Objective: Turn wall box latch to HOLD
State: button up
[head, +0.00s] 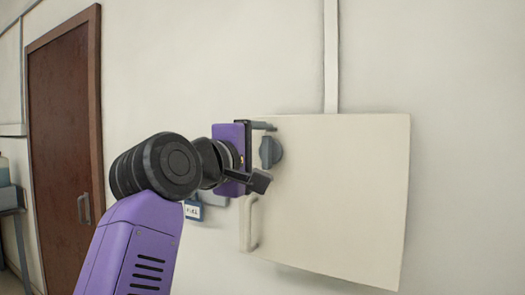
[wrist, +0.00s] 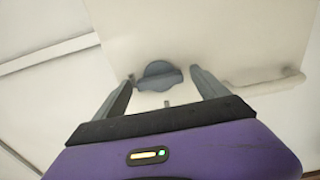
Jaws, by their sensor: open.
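The wall box (head: 345,190) is a cream box on the wall with a pale bar handle (head: 252,222) at its lower left. Its latch (head: 272,152) is a round grey knob with a raised grip, near the upper left of the front. The grip looks upright in the head view, in line with the handle. In the wrist view the latch (wrist: 160,76) lies between the fingertips of my gripper (wrist: 163,77), which is open and empty. A gap shows on each side of the knob. No HOLD marking is legible.
A small blue-edged tag (head: 193,211) hangs left of the box, partly behind my arm. A conduit (head: 331,60) runs up the wall above the box. A brown door (head: 65,120) and a grey stand (head: 12,200) are at the left. The wall right of the box is clear.

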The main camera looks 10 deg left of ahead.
jog(key=c, duration=1.4)
jog(key=shift+n, duration=0.4)
jog(key=n, duration=0.4)
jog(key=shift+b, duration=0.35)
jog(key=n, duration=0.4)
jog(key=shift+n, duration=0.3)
jog(key=n, duration=0.8)
jog(key=shift+p, duration=0.4)
jog(key=shift+f+n, duration=0.1)
jog(key=shift+n, duration=0.3)
